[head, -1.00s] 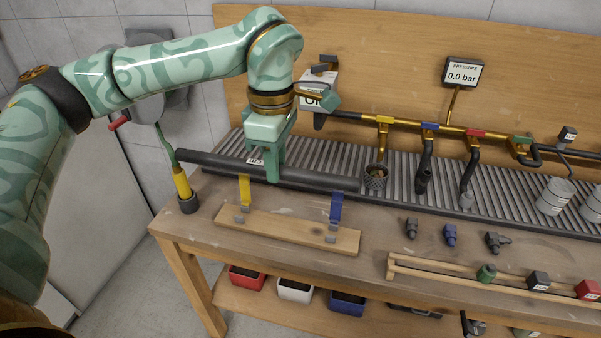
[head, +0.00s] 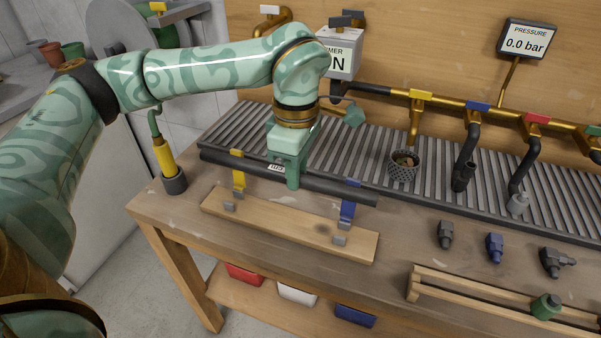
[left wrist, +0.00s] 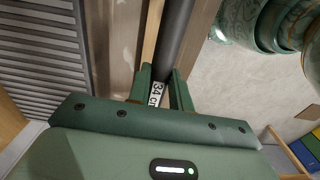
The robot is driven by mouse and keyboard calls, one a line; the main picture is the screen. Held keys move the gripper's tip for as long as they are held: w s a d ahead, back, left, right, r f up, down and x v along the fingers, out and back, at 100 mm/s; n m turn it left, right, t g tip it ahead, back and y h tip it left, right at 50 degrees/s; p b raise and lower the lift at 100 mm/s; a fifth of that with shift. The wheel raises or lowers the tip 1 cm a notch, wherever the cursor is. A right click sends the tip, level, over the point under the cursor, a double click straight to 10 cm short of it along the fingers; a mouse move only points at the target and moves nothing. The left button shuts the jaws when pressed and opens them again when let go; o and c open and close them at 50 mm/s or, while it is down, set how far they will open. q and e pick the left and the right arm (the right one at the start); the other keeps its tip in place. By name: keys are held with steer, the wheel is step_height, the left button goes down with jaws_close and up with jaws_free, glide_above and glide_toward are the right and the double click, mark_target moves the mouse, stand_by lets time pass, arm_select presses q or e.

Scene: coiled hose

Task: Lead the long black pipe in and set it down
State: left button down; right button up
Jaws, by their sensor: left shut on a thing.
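The long black pipe (head: 335,189) is held level, left to right, over the wooden board (head: 275,229) at the bench's front left. My left gripper (head: 291,182) is shut on it near its middle; the pipe also shows between the fingers in the left wrist view (left wrist: 174,38). A white label (left wrist: 156,94), partly hidden, sits at the fingers. The yellow clip (head: 238,178) and blue clip (head: 347,209) stand on the board and overlap the pipe in the head view. I cannot tell whether the pipe touches them. My right gripper is not in view.
A grey ribbed tray (head: 330,150) lies behind the pipe. A yellow-handled tool in a dark cup (head: 174,182) stands at the left corner. Small fittings (head: 445,234) and a wooden rack (head: 480,300) lie to the right.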

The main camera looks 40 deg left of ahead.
arm_select(q)
steer(key=shift+r, duration=0.2)
steer(key=shift+r+p, duration=0.15)
steer(key=shift+p, duration=0.4)
steer(key=b, duration=0.3)
glide_above(297, 223)
step_height(297, 223, down, 10)
steer(key=shift+r, duration=0.15)
steer(key=shift+f+p, duration=0.35)
steer(key=shift+f, duration=0.4)
steer(key=c, duration=1.2)
jaws_free()
steer(key=shift+r, duration=0.1)
steer(key=shift+r+p, duration=1.15)
steer(key=shift+r, duration=1.8)
